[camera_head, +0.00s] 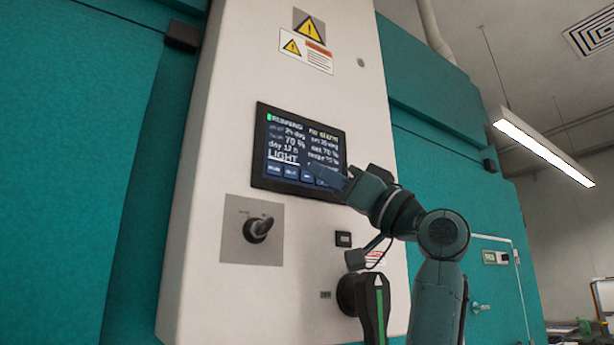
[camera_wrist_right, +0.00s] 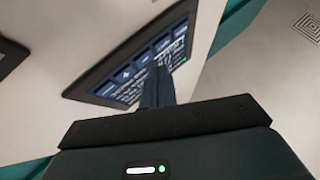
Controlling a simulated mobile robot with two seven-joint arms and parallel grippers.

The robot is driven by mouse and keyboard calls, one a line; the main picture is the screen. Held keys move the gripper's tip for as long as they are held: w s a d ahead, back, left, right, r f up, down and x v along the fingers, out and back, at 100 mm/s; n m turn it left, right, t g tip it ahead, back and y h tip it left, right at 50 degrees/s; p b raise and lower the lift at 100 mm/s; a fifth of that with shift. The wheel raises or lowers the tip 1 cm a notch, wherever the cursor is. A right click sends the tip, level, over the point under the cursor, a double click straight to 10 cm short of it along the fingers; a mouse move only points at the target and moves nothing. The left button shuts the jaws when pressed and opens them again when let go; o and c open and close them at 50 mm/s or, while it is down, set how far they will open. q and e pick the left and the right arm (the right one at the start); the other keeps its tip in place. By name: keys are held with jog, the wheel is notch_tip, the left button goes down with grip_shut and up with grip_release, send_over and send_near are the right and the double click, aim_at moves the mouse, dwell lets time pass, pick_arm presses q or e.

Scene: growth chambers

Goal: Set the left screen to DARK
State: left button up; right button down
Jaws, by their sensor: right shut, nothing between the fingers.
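The screen (camera_head: 282,128) is a dark panel on the white cabinet column. My left gripper is not in view.
Below the screen are a rotary switch (camera_head: 258,228) on a grey plate, a small black module (camera_head: 343,239) and a large black handle (camera_head: 374,305) with a green stripe. Teal chamber walls (camera_head: 75,150) flank the column. Warning labels (camera_head: 308,28) sit above.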

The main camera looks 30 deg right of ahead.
jog(key=shift+w, duration=0.1)
jog(key=shift+w, duration=0.35)
jog(key=shift+w+p, duration=0.35)
dwell(0.5)
jog(key=shift+s, duration=0.1)
jog(key=shift+s+b, duration=0.3)
jog(key=shift+s, duration=0.35)
jog(key=shift+s, duration=0.1)
jog(key=s, duration=0.2)
jog(key=s+b, duration=0.1)
jog(key=s, duration=0.2)
jog(key=shift+d, duration=0.2)
